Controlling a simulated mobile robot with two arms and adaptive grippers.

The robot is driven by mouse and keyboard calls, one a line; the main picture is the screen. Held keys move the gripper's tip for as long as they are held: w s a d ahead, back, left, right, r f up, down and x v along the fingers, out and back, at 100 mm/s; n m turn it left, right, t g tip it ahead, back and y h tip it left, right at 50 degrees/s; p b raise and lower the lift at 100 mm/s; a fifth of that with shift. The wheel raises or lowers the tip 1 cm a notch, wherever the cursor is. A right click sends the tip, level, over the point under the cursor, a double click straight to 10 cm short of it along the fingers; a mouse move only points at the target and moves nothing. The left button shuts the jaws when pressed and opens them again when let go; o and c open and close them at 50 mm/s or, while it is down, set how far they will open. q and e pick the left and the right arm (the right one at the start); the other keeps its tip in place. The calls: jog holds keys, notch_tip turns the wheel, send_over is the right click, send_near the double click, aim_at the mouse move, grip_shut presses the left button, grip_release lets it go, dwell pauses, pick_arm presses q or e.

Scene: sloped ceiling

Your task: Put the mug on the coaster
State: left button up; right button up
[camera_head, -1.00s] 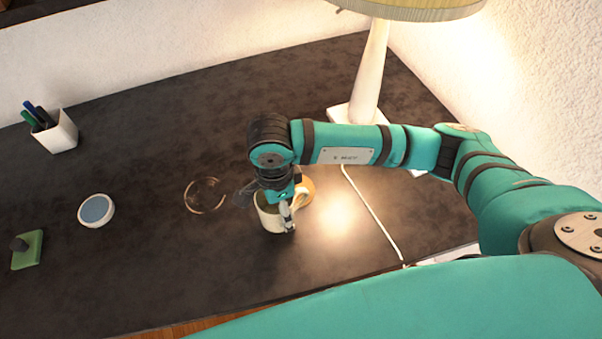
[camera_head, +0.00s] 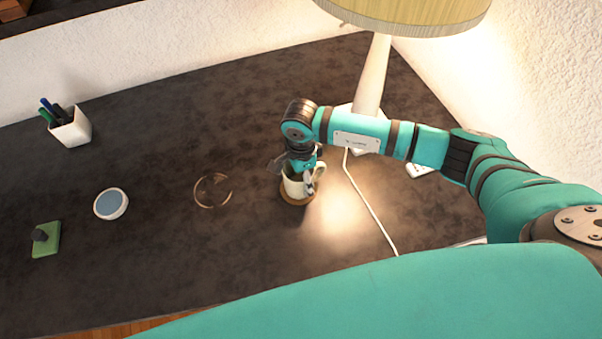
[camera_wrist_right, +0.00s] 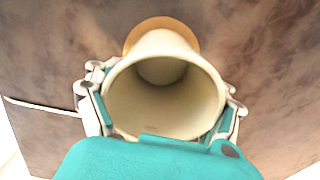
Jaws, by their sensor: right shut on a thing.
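The cream mug (camera_head: 293,188) is upright, with its handle toward the right in the head view. My right gripper (camera_head: 304,178) is shut on the mug, with a finger on each side of it in the right wrist view (camera_wrist_right: 165,100). The round brown coaster (camera_head: 298,201) shows under and around the mug's base in the head view. In the right wrist view a strip of the coaster (camera_wrist_right: 160,24) shows beyond the mug. I cannot tell whether the mug's base touches it. My left gripper is not in view.
A ring mark (camera_head: 212,191), a white round dish (camera_head: 111,204), a green block with a dark knob (camera_head: 46,239) and a pen cup (camera_head: 73,127) are to the left. The front left desk is clear.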

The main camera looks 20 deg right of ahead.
jog(key=shift+f, duration=0.15)
jog(key=o, duration=1.4)
jog(key=shift+r, duration=0.35)
notch_tip(320, 180, up, 12)
jog(key=shift+f+b, duration=0.2)
jog(key=shift+b, duration=1.05)
